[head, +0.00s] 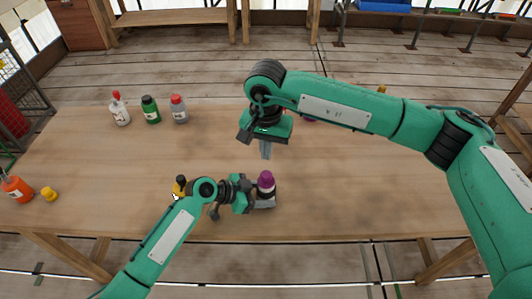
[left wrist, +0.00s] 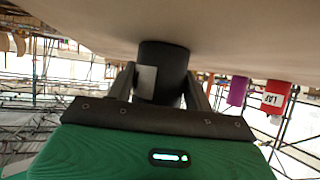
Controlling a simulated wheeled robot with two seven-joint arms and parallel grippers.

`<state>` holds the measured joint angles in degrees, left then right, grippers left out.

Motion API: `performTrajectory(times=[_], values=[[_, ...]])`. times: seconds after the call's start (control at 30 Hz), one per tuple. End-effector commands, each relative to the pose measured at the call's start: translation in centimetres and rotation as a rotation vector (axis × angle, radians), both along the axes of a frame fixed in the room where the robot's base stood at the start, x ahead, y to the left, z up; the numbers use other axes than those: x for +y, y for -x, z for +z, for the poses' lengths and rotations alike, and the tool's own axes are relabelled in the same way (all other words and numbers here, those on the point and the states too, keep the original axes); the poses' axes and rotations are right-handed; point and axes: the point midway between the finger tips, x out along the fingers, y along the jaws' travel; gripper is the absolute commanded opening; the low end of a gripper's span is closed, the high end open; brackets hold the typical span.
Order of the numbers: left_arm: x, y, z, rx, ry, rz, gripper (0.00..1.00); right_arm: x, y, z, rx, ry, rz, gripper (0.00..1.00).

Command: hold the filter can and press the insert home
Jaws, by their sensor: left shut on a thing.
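My left gripper (head: 266,201) is shut on the filter can, low over the near middle of the table. In the left wrist view, which looks upside down, the can (left wrist: 163,72) is a dark cylinder with a grey patch between the two fingers (left wrist: 160,88). In the head view a purple rounded top (head: 266,180) with a pale band shows above the fingers. I cannot tell how deep it sits, or whether it is the insert. My right gripper (head: 266,151) points down behind the can, apart from it. Its pale fingers look together, with nothing clearly held.
Bottles stand on the wooden table (head: 100,170): red-capped (head: 119,108), green (head: 151,109) and grey (head: 179,109) at the back left. An orange bottle (head: 15,187) and a yellow item (head: 49,194) are at the left edge. A yellow-topped bottle (head: 179,186) stands near my left arm.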

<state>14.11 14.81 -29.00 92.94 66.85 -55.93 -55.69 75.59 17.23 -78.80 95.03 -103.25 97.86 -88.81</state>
Motion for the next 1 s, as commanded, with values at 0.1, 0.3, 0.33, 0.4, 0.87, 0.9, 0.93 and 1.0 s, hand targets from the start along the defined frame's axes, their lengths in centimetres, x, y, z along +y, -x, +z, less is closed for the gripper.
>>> performTrajectory(times=[0.1, 0.3, 0.33, 0.4, 0.87, 0.9, 0.93, 1.0], values=[[0.0, 0.0, 0.0, 0.000, 0.001, 0.000, 0.39, 0.0, 0.0, 0.2, 0.000, 0.000, 0.000, 0.00], [0.0, 0.0, 0.0, 0.000, 0.001, 0.000, 0.39, 0.0, 0.0, 0.2, 0.000, 0.000, 0.000, 0.00], [0.0, 0.0, 0.0, 0.000, 0.001, 0.000, 0.39, 0.0, 0.0, 0.2, 0.000, 0.000, 0.000, 0.00], [0.0, 0.0, 0.0, 0.000, 0.001, 0.000, 0.54, 0.0, 0.0, 0.2, 0.000, 0.000, 0.000, 0.00], [0.2, 0.1, 0.1, 0.000, 0.000, 0.001, 0.77, 0.0, 0.0, 0.2, 0.000, -0.001, 0.000, 0.00], [0.5, 0.1, 0.3, 0.000, 0.000, 0.001, 0.77, 0.0, 0.0, 0.2, 0.000, 0.000, 0.000, 0.00], [0.7, 0.2, 0.4, 0.000, 0.000, 0.001, 0.77, 0.0, 0.0, 0.2, 0.000, 0.000, 0.000, 0.00], [1.6, 0.4, 0.8, -0.001, -0.001, 0.001, 0.77, 0.0, 0.0, 0.2, 0.000, 0.000, 0.000, 0.00]])
